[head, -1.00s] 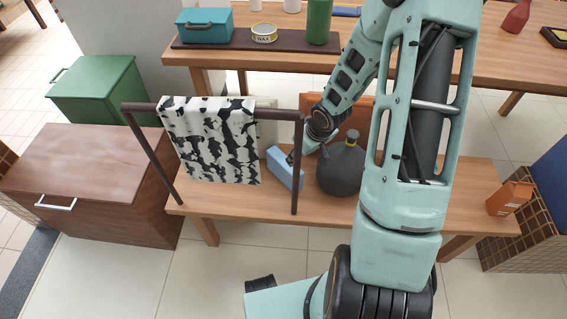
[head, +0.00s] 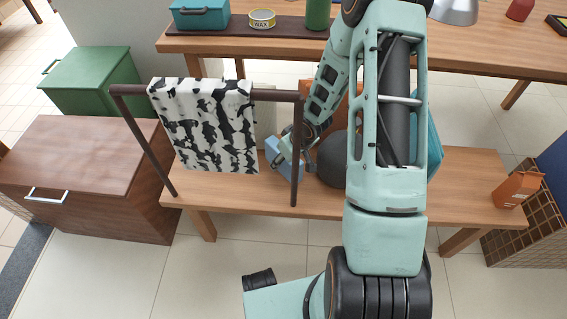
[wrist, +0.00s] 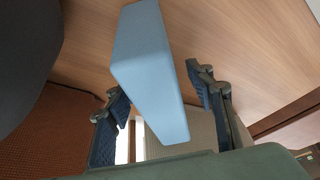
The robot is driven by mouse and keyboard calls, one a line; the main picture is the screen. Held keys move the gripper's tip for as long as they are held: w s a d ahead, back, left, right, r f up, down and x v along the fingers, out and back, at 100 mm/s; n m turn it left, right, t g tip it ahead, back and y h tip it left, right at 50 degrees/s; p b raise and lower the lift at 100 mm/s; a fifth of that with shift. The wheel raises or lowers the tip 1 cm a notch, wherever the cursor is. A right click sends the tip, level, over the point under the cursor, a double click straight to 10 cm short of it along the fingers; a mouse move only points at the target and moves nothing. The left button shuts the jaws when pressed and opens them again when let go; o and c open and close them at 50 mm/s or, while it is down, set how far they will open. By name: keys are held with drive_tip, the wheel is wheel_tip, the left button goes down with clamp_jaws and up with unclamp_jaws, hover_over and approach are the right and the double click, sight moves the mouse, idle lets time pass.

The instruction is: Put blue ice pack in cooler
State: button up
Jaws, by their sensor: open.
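The blue ice pack (head: 272,149) is a light-blue block standing on the low wooden bench, just right of the hanging cloth and partly covered by my gripper. My gripper (head: 287,160) is open at the pack. In the wrist view, the pack (wrist: 148,70) extends between the two spread fingers of my gripper (wrist: 158,100), with one finger on each side; I cannot tell whether either touches it. A green lidded box (head: 95,85) with a handle stands at the left, and a smaller teal box (head: 200,15) stands on the back table. I cannot tell which is the cooler.
A dark rack (head: 297,150) with a black-and-white cloth (head: 205,125) stands left of the pack, its post close to my gripper. A dark grey round jug (head: 333,160) is close on the right. A brown chest (head: 85,170) stands left; the bench's right part is mostly clear.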

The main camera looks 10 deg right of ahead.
drive_tip(key=shift+w+a+f, duration=0.1)
drive_tip(key=shift+w+f, duration=0.05)
drive_tip(key=shift+f, duration=0.35)
clamp_jaws()
drive_tip(key=shift+w+r, duration=0.1)
drive_tip(key=shift+r, duration=0.1)
